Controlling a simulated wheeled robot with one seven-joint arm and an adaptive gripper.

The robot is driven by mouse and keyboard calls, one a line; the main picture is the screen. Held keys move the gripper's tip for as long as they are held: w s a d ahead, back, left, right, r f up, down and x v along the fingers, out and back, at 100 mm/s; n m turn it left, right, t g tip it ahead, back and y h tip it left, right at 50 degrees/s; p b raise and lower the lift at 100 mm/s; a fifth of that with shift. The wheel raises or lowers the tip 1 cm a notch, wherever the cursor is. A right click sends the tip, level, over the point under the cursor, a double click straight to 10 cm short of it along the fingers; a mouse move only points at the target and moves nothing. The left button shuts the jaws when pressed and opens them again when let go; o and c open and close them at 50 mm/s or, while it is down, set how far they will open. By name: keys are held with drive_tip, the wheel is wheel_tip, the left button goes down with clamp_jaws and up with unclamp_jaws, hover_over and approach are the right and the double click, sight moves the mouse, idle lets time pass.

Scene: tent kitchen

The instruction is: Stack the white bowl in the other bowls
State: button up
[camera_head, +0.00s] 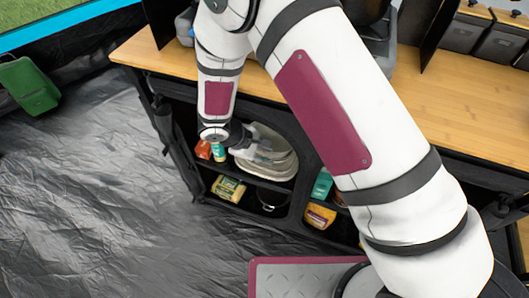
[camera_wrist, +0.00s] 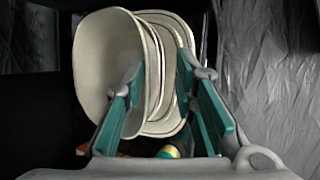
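The pale white bowl (camera_wrist: 98,60) is the leftmost and largest-looking in the wrist view. The other bowls (camera_wrist: 178,27) show as several off-white rims close behind it to the right. In the head view the bowls (camera_head: 283,168) are in an upper shelf compartment of the kitchen unit, partly hidden by my gripper. My gripper (camera_wrist: 160,62) reaches in from the front, its teal-padded fingers apart, with bowl rims showing between them. The left finger overlaps the white bowl's rim in the picture. I cannot tell whether either finger touches a bowl.
Red (camera_head: 203,149) and teal-topped (camera_head: 218,152) items stand left of the bowls. A yellow-green packet (camera_head: 228,188) and dark pot (camera_head: 272,200) are on the shelf below. The shelf's edges closely frame the bowls. The dark floor (camera_head: 110,200) at left is clear.

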drive_tip(key=shift+r, duration=0.1)
drive_tip(key=p+v, duration=0.2)
drive_tip(key=v, duration=1)
drive_tip(key=shift+a, duration=0.1)
